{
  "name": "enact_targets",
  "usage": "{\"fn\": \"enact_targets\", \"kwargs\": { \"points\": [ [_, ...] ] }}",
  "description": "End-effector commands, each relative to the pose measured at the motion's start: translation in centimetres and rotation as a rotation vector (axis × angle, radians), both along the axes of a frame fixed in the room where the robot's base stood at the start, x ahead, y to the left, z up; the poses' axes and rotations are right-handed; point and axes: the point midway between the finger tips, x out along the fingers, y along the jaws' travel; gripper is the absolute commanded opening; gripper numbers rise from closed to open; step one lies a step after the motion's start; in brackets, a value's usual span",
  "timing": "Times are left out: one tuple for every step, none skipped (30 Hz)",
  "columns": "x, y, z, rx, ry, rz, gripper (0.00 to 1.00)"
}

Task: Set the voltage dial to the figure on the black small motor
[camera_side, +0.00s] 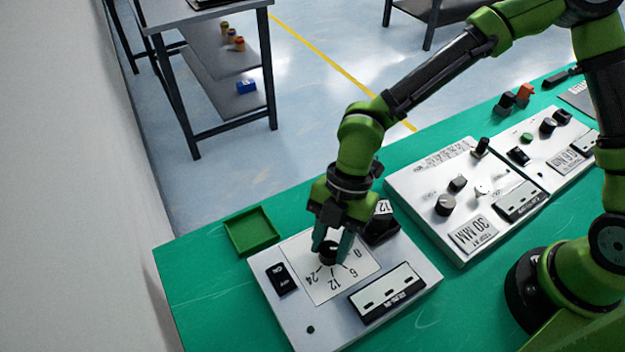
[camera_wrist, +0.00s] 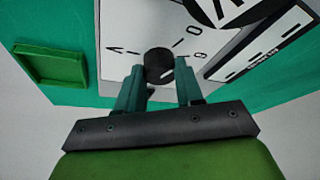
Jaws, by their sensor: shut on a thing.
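The voltage dial (camera_wrist: 158,62) is a round black knob on a white plate (camera_side: 300,262) printed with 0, 6, 12 and 24. A light mark shows on the knob's lower right side in the wrist view; which figure it points at I cannot tell. My gripper (camera_side: 332,246) points down at the dial, its fingers shut on the knob's sides. In the wrist view the fingers (camera_wrist: 160,88) flank it. The black small motor (camera_side: 381,228) stands behind and right of the dial, with a white label reading 12. It also shows, cut off, in the wrist view (camera_wrist: 207,12).
The dial's panel carries a black switch (camera_side: 282,279) and a slotted black-and-white block (camera_side: 387,292). An empty green tray (camera_side: 251,231) sits to the left. A second panel (camera_side: 420,185) with knobs and a 30 MM label stands right. The front-left green tabletop is clear.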

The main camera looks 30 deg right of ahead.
Motion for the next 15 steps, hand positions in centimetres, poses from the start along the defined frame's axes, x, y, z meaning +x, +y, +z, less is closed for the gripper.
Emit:
{"fn": "enact_targets", "kwargs": {
  "points": [
    [0.0, -0.04, 0.04, -0.001, -0.002, -0.011, 0.06],
    [0.0, -0.06, 0.03, -0.002, -0.001, -0.021, 0.06],
    [-0.02, -0.06, 0.03, -0.001, -0.002, -0.035, 0.06],
    [-0.04, -0.07, 0.02, -0.002, -0.001, -0.048, 0.06],
    [-0.07, -0.08, 0.02, -0.002, 0.0, -0.063, 0.06],
    [-0.06, -0.08, 0.04, -0.002, -0.002, -0.085, 0.06],
    [-0.07, -0.08, 0.05, -0.002, -0.003, -0.103, 0.06],
    [-0.11, -0.07, 0.05, -0.002, -0.002, -0.124, 0.06],
    [-0.15, -0.09, 0.03, -0.002, -0.002, -0.153, 0.06],
    [-0.13, -0.11, 0.04, -0.002, -0.003, -0.176, 0.06],
    [-0.15, -0.11, 0.05, -0.003, -0.002, -0.203, 0.06],
    [-0.18, -0.11, 0.05, -0.002, -0.003, -0.237, 0.06],
    [-0.2, -0.13, 0.05, -0.003, -0.003, -0.264, 0.06],
    [-0.2, -0.13, 0.06, -0.003, -0.003, -0.293, 0.06],
    [-0.23, -0.12, 0.06, -0.002, -0.004, -0.33, 0.06]
  ]
}}
